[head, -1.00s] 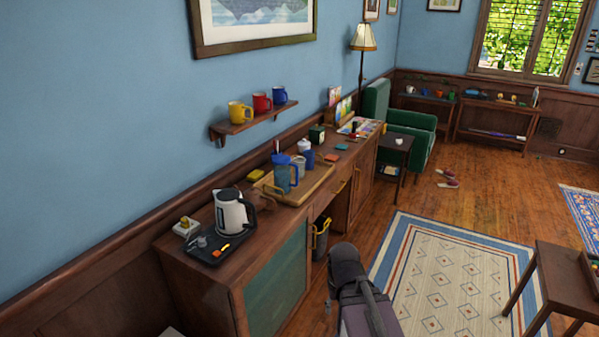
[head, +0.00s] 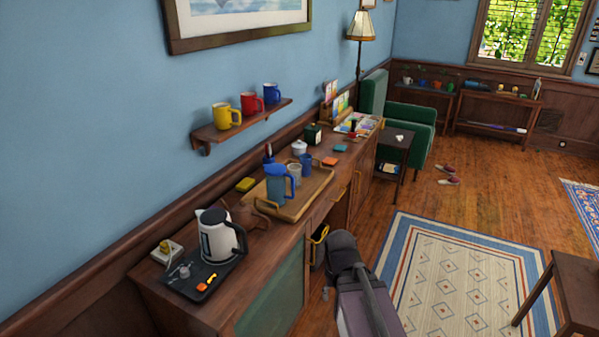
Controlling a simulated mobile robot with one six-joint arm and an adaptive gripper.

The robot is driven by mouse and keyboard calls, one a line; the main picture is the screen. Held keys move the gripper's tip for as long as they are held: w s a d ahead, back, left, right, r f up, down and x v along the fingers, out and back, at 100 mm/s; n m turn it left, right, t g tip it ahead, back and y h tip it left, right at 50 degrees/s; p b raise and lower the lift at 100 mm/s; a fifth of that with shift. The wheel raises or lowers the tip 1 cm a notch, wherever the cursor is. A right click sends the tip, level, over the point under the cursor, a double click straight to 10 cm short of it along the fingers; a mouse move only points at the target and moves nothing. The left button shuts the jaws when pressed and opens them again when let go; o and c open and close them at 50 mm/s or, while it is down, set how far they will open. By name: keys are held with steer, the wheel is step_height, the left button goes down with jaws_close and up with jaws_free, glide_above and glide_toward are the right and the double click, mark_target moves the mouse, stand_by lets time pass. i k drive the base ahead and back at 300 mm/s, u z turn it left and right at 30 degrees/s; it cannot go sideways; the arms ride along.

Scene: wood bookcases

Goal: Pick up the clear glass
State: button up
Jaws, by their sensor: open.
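No object stands out surely as the clear glass. On the wooden tray (head: 311,199) on the sideboard, a small pale grey, glass-like cup (head: 294,174) stands between a blue pitcher (head: 276,190) and a blue mug (head: 306,163). The pitcher partly hides the cup, and I cannot tell if it is clear glass. A small pale item (head: 184,271) on the black kettle tray (head: 206,283) is too small to make out. My arm shows at the bottom centre, in front of the sideboard. My gripper cannot be made out.
A white-and-black kettle (head: 219,237) stands at the sideboard's near end. A yellow sponge-like block (head: 245,184) lies by the wall. Yellow, red and blue mugs stand on a wall shelf (head: 240,123). The rug (head: 455,270) is open floor; a brown table (head: 575,290) stands right.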

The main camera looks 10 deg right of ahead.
mark_target(295, 176)
steer(key=u, duration=0.05)
steer(key=i, duration=0.85)
